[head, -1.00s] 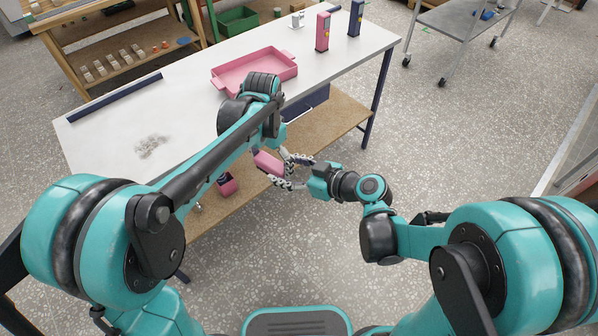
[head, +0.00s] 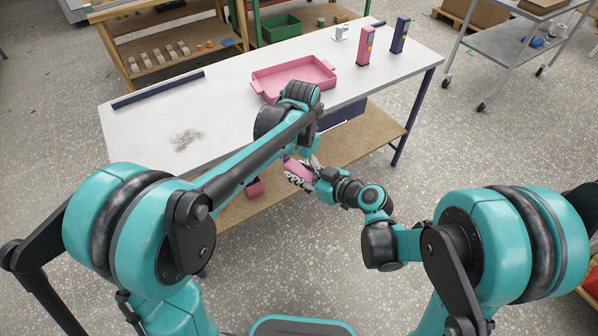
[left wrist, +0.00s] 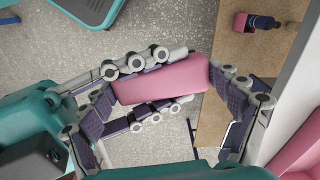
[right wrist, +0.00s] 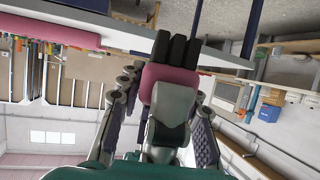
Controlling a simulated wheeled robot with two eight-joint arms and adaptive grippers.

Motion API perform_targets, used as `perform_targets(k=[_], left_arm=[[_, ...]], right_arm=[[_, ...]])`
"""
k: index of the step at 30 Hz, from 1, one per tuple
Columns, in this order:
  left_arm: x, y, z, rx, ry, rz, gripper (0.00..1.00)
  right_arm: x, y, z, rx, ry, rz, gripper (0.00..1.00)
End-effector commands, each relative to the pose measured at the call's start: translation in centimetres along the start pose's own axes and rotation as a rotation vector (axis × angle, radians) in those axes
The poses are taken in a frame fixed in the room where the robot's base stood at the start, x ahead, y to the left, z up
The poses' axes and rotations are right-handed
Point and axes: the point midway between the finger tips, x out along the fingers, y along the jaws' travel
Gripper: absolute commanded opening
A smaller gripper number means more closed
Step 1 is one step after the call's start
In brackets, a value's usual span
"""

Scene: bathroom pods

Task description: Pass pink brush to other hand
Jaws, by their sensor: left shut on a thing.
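The pink brush (head: 297,167) is in the air in front of the table's near edge. My left gripper (left wrist: 170,105) is shut on it; the brush spans between its fingers in the left wrist view (left wrist: 160,80). My right gripper (head: 303,176) reaches in from the right, with one finger along each long side of the brush. In the right wrist view, its fingers (right wrist: 162,115) stand apart, with the brush's pink body (right wrist: 172,74) between them and dark blocks at its far end. A grey left finger hides part of the brush there.
A pink tray (head: 292,83) stands on the white table (head: 225,100), with pink (head: 366,47) and dark blue (head: 399,36) dispensers behind right. The wooden lower shelf (head: 365,136) holds a small pink box (head: 254,187) below the grippers. The floor in front is clear.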

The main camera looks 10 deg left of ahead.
Motion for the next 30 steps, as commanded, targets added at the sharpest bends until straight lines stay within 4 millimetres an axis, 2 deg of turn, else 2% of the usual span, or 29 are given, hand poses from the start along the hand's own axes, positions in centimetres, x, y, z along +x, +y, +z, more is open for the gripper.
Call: perform_targets(k=[2,3,11,14,17,27,30], left_arm=[[0.0,0.1,-0.4,0.004,0.009,0.001,0.60],[0.0,0.1,-0.4,0.005,0.010,0.000,1.00],[-0.1,0.1,-0.3,0.004,0.007,0.001,1.00],[-0.7,0.1,-0.3,0.004,0.007,0.001,1.00],[-2.1,0.1,-0.3,0.004,0.007,0.001,1.00],[-9.3,0.1,-0.2,0.003,0.009,0.000,1.00],[-10.8,0.1,-0.3,0.003,0.009,0.000,1.00]], right_arm=[[0.0,-0.6,0.0,0.000,-0.001,-0.014,0.04],[0.0,-0.6,0.0,0.000,-0.001,-0.014,0.04],[0.0,-0.4,0.0,0.000,-0.001,-0.011,0.04],[0.0,-0.4,0.0,0.000,-0.001,-0.010,0.04],[0.0,-0.4,0.0,0.000,-0.001,-0.010,0.04],[0.0,-0.4,0.0,0.000,-0.001,-0.009,0.04],[0.0,-0.4,0.0,0.000,-0.001,-0.009,0.04]])
